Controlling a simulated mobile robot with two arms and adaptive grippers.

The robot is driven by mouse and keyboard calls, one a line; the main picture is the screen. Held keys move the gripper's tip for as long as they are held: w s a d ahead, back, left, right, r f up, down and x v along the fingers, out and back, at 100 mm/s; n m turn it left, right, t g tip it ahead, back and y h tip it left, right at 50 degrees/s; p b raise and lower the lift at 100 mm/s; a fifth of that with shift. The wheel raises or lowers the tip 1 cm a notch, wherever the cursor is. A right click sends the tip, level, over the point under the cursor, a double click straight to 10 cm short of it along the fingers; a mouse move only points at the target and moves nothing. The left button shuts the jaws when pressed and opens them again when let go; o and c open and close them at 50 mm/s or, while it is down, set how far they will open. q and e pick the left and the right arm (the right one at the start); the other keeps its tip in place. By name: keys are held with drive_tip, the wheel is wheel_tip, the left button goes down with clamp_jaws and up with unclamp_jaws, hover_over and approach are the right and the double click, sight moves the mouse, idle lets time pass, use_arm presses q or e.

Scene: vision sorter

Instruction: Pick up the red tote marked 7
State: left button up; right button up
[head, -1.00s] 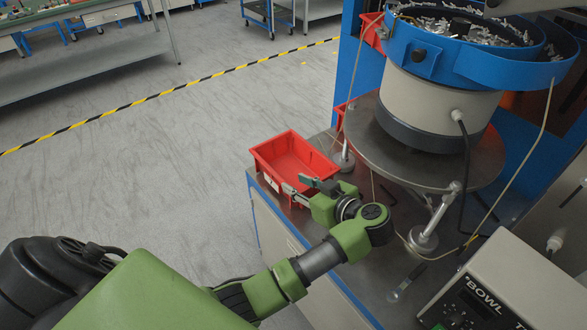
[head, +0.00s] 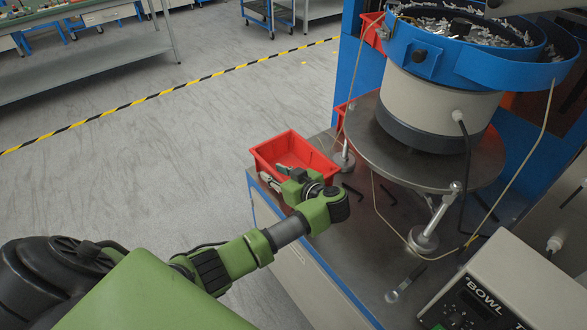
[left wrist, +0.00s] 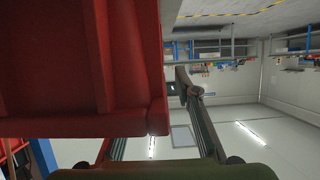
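A red open-topped tote (head: 303,147) stands on the near left corner of the grey bench top, and no number is readable on it. My left gripper (head: 274,174) is at the tote's near side, its fingers apart. In the head view one finger appears over the tote's near rim and the other lower, by its near left corner. In the left wrist view the tote (left wrist: 75,70) fills the upper left, close to the camera, and partly hides one finger. The other finger stands clear to its right. I cannot tell whether either finger touches it. My right gripper is out of view.
A blue-rimmed bowl feeder (head: 440,100) stands on a round metal plate behind and right of the tote. Thin cables and a post base (head: 343,161) are close to the tote's right. A control box (head: 520,290) is front right. Other red bins (head: 340,115) show behind.

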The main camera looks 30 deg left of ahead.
use_arm(q)
clamp_jaws()
drive_tip(key=shift+r, duration=0.15)
